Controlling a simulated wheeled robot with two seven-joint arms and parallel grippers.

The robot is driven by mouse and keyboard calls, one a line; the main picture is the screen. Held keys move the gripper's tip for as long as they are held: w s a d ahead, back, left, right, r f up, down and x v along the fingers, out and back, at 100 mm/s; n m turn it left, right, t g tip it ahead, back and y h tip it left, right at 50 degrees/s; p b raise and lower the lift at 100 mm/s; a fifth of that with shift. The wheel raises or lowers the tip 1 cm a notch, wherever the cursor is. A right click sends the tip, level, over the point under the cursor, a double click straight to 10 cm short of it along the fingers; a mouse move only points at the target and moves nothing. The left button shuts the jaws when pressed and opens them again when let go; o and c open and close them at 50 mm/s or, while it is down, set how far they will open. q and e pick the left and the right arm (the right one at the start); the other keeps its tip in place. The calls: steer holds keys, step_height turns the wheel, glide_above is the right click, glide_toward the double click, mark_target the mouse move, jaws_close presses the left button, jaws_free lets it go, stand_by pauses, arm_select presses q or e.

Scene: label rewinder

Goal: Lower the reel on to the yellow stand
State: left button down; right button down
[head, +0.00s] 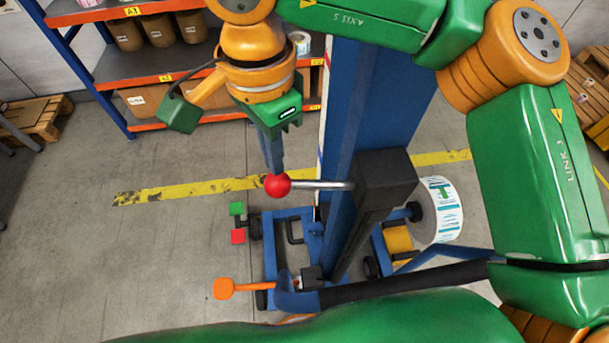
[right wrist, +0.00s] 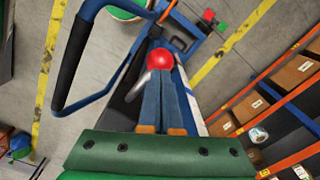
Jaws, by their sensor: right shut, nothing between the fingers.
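The reel (head: 440,210) is a white roll with a printed label, to the right of the blue column, by a black spindle end (head: 414,212). A yellow part (head: 397,240) shows low beside it, perhaps the yellow stand; most of it is hidden. A lever with a red ball knob (head: 277,186) sticks out left from a black box on the column. My right gripper (head: 274,168) points down with its fingertips at the knob. In the right wrist view the red knob (right wrist: 160,59) sits just beyond the shut blue-grey fingers (right wrist: 162,75). I cannot tell if they touch it.
The blue column (head: 355,105) stands on a wheeled blue base (head: 272,265) with green and red pedals (head: 237,223) and an orange pedal (head: 224,288). A black-gripped handle (head: 400,285) crosses in front. Shelves with boxes (head: 150,70) stand behind. Floor at left is clear.

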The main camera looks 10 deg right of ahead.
mark_target(278, 185)
steer(key=shift+f+b, duration=3.25)
steer(key=shift+f, duration=0.6)
steer(key=shift+r, duration=0.1)
step_height(278, 185, up, 9)
steer(key=p, duration=0.8)
steer(key=shift+r+p, duration=0.2)
steer(key=shift+p, duration=0.1)
steer(key=shift+f, duration=0.2)
